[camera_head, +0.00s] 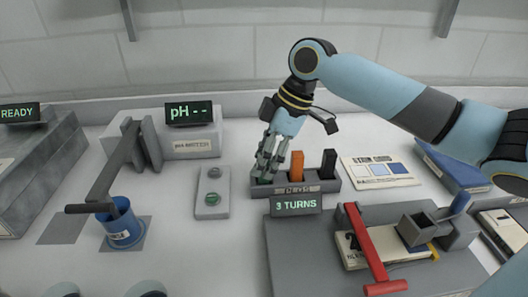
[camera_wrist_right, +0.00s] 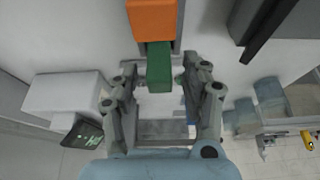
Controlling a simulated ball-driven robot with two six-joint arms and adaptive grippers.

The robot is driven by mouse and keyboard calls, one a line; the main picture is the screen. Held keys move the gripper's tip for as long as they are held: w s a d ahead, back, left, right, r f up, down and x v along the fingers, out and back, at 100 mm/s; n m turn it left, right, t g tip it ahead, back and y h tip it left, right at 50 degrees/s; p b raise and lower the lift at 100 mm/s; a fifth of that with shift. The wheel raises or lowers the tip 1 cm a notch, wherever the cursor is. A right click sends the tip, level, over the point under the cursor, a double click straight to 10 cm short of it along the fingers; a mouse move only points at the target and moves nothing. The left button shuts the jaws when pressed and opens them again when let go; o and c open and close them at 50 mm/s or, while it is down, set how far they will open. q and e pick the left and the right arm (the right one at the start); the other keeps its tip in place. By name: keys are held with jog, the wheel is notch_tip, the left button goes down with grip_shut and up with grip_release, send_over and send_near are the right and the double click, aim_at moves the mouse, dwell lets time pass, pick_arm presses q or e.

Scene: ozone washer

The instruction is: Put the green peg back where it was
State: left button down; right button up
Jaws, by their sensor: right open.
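The green peg (camera_wrist_right: 159,70) stands in the left end of the dark peg rack (camera_head: 328,186), in line with the orange peg (camera_head: 296,165), which also shows in the right wrist view (camera_wrist_right: 152,20). In the head view the fingers mostly hide the green peg. My right gripper (camera_head: 268,170) is over the rack's left end, pointing down. In the right wrist view its fingers (camera_wrist_right: 165,76) are open, one on each side of the green peg, with visible gaps. My left gripper is not in view.
A black peg (camera_head: 328,162) stands at the rack's right end. The "3 TURNS" display (camera_head: 296,205) is in front. A two-button panel (camera_head: 212,195) lies to the left. A red-handled device (camera_head: 366,245) stands front right. A blue cup (camera_head: 121,225) stands far left.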

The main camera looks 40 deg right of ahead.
jog(key=p+v, duration=0.1)
jog(key=v, duration=1.1)
jog(key=shift+r, duration=0.1)
dwell(0.4)
